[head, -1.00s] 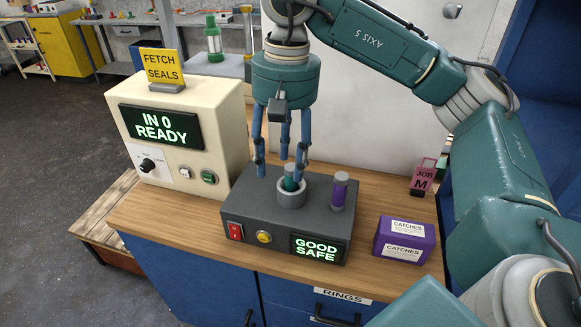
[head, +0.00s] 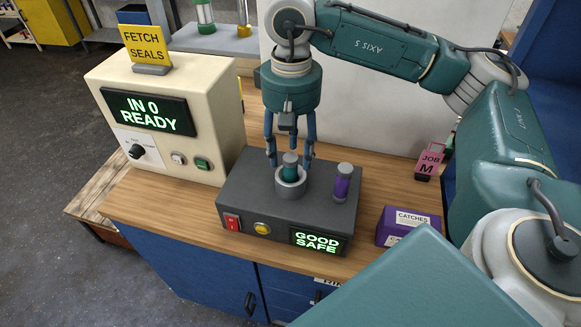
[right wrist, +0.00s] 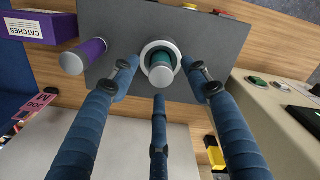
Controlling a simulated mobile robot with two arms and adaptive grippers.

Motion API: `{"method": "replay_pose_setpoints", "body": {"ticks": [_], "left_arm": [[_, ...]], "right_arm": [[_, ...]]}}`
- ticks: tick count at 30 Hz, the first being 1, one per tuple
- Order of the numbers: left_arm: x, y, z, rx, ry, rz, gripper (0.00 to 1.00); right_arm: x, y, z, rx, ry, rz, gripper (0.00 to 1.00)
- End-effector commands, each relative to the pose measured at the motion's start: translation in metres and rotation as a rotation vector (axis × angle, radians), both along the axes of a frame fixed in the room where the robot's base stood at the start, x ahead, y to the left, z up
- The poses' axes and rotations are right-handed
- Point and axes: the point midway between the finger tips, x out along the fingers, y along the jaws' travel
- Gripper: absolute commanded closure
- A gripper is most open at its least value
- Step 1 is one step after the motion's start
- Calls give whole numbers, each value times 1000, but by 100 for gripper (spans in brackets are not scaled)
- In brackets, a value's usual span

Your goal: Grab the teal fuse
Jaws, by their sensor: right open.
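The teal fuse (head: 290,167) has a grey cap and stands upright in a round grey socket (head: 291,187) on top of the dark grey tester box (head: 255,205). The box's screen reads "GOOD SAFE". My right gripper (head: 290,155) is open, pointing down with its blue fingers around and just above the fuse, not visibly touching it. In the right wrist view the fuse (right wrist: 161,72) shows between the spread fingers. My left gripper does not show.
A purple fuse (head: 342,184) stands on the box to the right. A purple "CATCHES" box (head: 405,226) and a pink "JOB M" tag (head: 430,163) are further right. A cream console (head: 170,110) reading "IN 0 READY" stands close on the left.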

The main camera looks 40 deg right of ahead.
Motion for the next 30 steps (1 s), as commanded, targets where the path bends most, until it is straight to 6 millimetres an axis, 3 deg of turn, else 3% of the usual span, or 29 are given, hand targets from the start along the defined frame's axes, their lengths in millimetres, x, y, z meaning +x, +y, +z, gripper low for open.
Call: {"method": "replay_pose_setpoints", "body": {"ticks": [1, 5, 14, 21, 30], "left_arm": [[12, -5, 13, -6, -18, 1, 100], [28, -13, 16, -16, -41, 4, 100], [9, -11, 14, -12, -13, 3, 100], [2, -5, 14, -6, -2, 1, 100], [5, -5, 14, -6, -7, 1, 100]], "right_arm": [[-1, -1, -2, -1, 4, 1, 53], [0, 0, -21, -1, 2, 1, 53], [0, 0, -28, 1, -1, 1, 53], [0, 0, -27, 1, 0, 1, 100], [1, 0, -27, 1, -1, 1, 100]]}}
